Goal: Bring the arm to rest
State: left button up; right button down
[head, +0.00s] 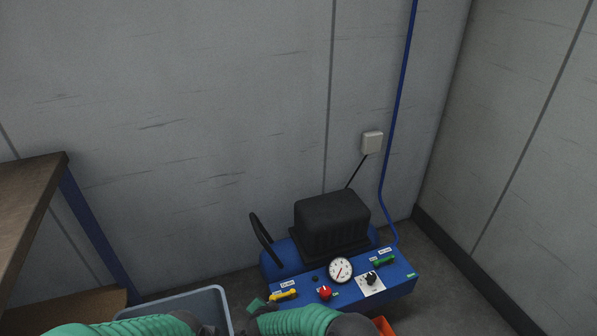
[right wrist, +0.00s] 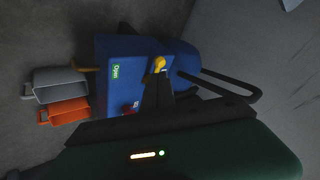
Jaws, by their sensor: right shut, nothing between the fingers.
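My right gripper (right wrist: 157,92) is shut and empty in the right wrist view. Its dark fingers lie in front of the blue machine's panel, with their tips close to the yellow lever (right wrist: 159,64). I cannot tell whether they touch it. In the head view my right arm's green sleeve (head: 300,320) crosses the bottom edge just below the machine. My left arm's green sleeve (head: 150,326) shows at the bottom left; its gripper is out of view.
The blue machine (head: 400,279) carries a black housing (head: 332,220), gauge (head: 340,270), red knob (head: 324,292), green lever (head: 384,260) and black handle (head: 262,235). A grey bin (head: 218,300) stands left. An orange bin (right wrist: 65,112) is partly hidden. A wooden shelf (head: 30,190) stands far left.

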notch_tip(320, 180, up, 11)
jog(key=w+d+n+y, duration=0.1)
jog(key=w+n+y, duration=0.1)
jog(key=w+n, duration=0.15)
jog(key=s+d+r+n, duration=0.3)
jog(key=s+d+r, duration=0.2)
jog(key=d+r, duration=0.35)
jog(key=s+d+r+n+g+h+p, duration=0.1)
jog(key=s+d+r+g, duration=0.2)
jog(key=s+d, duration=1)
jog(key=s+d+r+g+h+p, duration=0.1)
jog(key=s+d+r+g+h, duration=0.2)
jog(key=s+d, duration=0.9)
notch_tip(320, 180, up, 26)
jog(key=y+p, duration=0.1)
jog(key=p, duration=2.4)
jog(key=shift+w, duration=0.2)
jog(key=shift+a, duration=0.1)
